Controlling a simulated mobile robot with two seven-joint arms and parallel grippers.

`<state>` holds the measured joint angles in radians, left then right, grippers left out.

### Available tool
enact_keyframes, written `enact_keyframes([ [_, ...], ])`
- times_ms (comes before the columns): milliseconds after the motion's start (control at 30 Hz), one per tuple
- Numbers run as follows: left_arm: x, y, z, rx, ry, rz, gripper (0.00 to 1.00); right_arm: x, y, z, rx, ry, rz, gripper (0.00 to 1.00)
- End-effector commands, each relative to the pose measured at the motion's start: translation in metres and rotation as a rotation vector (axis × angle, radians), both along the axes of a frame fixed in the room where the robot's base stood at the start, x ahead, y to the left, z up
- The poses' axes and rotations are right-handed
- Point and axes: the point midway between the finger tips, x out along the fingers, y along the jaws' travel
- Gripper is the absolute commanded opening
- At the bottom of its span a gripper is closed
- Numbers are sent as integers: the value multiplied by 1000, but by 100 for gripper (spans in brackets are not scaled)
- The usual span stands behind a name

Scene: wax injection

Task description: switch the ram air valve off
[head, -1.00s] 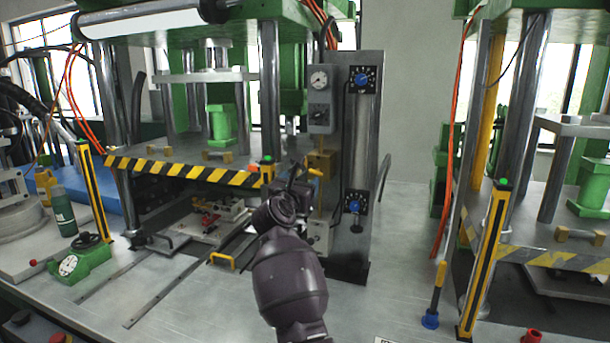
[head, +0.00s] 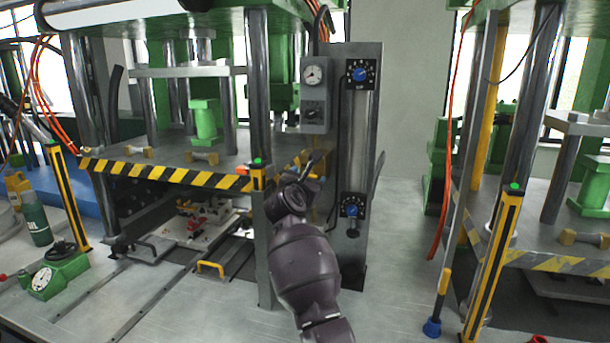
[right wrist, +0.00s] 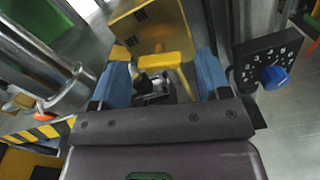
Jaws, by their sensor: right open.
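The ram air valve shows in the right wrist view as a yellow plate (right wrist: 150,26) with black ON and OFF lettering and a yellow handle (right wrist: 166,61). My right gripper (right wrist: 162,74) is open, with its two blue fingers on either side of the handle. I cannot tell whether either finger touches it. In the head view my right gripper (head: 312,172) is in front of the valve, beside the press's front right post, and hides most of it. My left gripper is not in view.
A grey control panel (head: 362,120) with blue knobs (head: 352,206) stands just right of my gripper; a knob (right wrist: 273,77) also shows in the wrist view. A striped press edge (head: 165,173) is to the left.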

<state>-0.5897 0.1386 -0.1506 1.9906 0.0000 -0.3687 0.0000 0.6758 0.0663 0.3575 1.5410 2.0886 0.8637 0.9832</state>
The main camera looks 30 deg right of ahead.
Motion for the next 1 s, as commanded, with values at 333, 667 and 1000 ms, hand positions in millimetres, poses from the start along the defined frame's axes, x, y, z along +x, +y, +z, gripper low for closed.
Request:
enact_keyframes([
  [333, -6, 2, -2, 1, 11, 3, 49, 0, -4, 0, 0, 0, 1, 70],
  [667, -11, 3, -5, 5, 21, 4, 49, 0, -4, 0, 0, 0, 1, 33],
  [1000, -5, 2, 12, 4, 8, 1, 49, -1, -5, 4, -40, 47, 0, 21],
])
